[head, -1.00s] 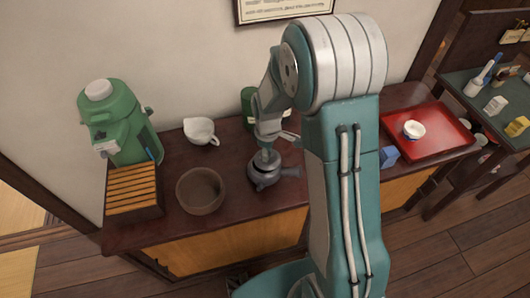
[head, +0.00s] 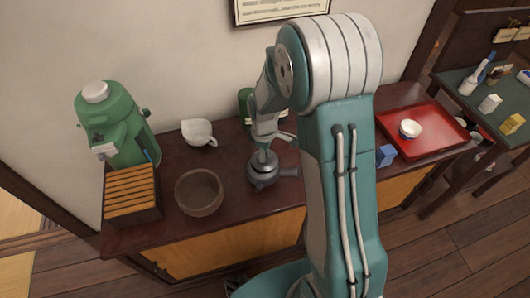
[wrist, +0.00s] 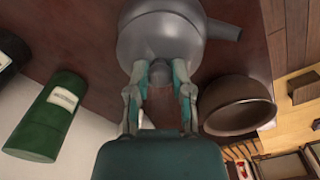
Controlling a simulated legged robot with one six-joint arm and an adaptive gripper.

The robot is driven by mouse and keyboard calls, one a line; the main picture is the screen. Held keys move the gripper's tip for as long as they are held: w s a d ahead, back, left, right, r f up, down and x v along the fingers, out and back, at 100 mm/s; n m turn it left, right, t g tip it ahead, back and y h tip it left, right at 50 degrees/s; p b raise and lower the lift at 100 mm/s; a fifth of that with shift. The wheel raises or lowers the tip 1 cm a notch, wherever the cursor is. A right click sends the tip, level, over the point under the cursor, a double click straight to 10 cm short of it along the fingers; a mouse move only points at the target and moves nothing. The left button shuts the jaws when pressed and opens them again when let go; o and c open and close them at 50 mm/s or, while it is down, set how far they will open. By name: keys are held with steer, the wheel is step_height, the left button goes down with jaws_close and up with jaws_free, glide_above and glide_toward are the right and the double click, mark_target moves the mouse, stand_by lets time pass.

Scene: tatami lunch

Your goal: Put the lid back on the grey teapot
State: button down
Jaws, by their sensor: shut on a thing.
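The grey teapot (head: 265,181) stands on the dark counter, its handle to the right in the head view. Its body (wrist: 205,15) and spout also show at the top of the wrist view. The grey lid (head: 258,160) is at the teapot's mouth; in the wrist view the lid (wrist: 160,45) lies over the pot, roughly level. My gripper (head: 264,150) is directly above the pot. In the wrist view my gripper (wrist: 159,73) is shut on the lid's knob between its fingertips. I cannot tell whether the lid rests fully on the rim.
A brown bowl (head: 199,209) stands left of the teapot. A white pouring cup (head: 198,132) and green tin (head: 245,97) stand behind. A green dispenser (head: 127,137) and slatted box (head: 131,188) are at far left. A blue block (head: 386,155) and red tray (head: 425,148) are right.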

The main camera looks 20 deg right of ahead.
steer(key=shift+a, duration=0.4)
steer(key=shift+d+f, duration=0.15)
steer(key=shift+f, duration=0.05)
stand_by(0.7)
stand_by(0.7)
steer(key=shift+c, duration=2.2)
jaws_free()
steer(key=shift+o, duration=0.3)
steer(key=o, duration=0.4)
steer(key=shift+r, duration=3.5)
